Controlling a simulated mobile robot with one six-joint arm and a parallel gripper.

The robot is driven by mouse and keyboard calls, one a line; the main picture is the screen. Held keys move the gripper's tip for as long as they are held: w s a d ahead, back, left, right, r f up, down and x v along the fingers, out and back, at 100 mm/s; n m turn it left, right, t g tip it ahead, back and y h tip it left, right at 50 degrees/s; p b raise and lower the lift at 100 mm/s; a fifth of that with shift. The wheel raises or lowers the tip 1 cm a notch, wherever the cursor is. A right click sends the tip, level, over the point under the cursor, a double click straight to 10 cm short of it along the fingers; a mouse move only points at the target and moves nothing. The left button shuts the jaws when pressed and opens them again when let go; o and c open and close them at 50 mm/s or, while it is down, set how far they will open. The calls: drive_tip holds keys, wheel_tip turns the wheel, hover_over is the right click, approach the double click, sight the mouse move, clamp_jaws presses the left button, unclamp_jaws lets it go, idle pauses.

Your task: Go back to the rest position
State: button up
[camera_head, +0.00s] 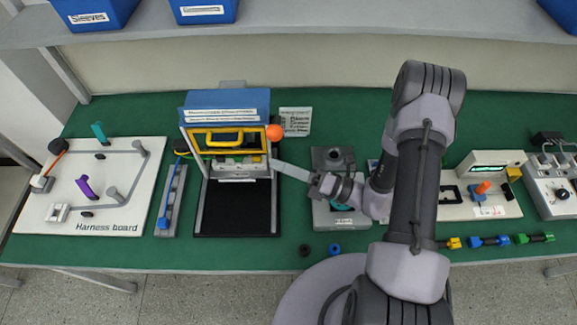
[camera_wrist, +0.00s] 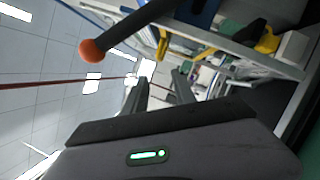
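My gripper (camera_wrist: 160,84) shows in the wrist view with its two fingers apart and nothing seen between them. In the head view my gripper (camera_head: 290,171) points left from my folded arm, over the bench, beside the press fixture (camera_head: 206,185). An orange ball knob (camera_head: 274,132) sits at the upper right of that fixture. The knob also shows in the wrist view (camera_wrist: 92,52), on a dark rod, to the left of the fingers and apart from them. My arm's elbow is raised high over the bench.
The harness board (camera_head: 45,215) lies at the left of the green bench (camera_head: 230,257). A grey station (camera_head: 331,160) stands under my wrist. A tester with a screen (camera_head: 495,172) is at the right. A shelf (camera_head: 300,30) with blue bins (camera_head: 95,12) runs above the back.

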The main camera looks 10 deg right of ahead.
drive_tip(key=shift+v, duration=1)
drive_tip(key=s+a+r+n+g+h+b, duration=0.2)
drive_tip(key=s+r+n+g+h+b, duration=0.15)
drive_tip(key=s+n+g, duration=0.45)
drive_tip(key=s+a+r+n+g+h+b, duration=0.25)
drive_tip(key=s+r+n+g+h, duration=0.2)
drive_tip(key=n, duration=0.75)
drive_tip(key=s+d+r+n+t+h+b, duration=0.1)
drive_tip(key=d+r+n+t+h+b, duration=0.2)
drive_tip(key=d+n+t+h, duration=0.5)
drive_tip(key=r+n+t, duration=0.1)
drive_tip(key=n, duration=0.1)
drive_tip(key=shift+n, duration=0.3)
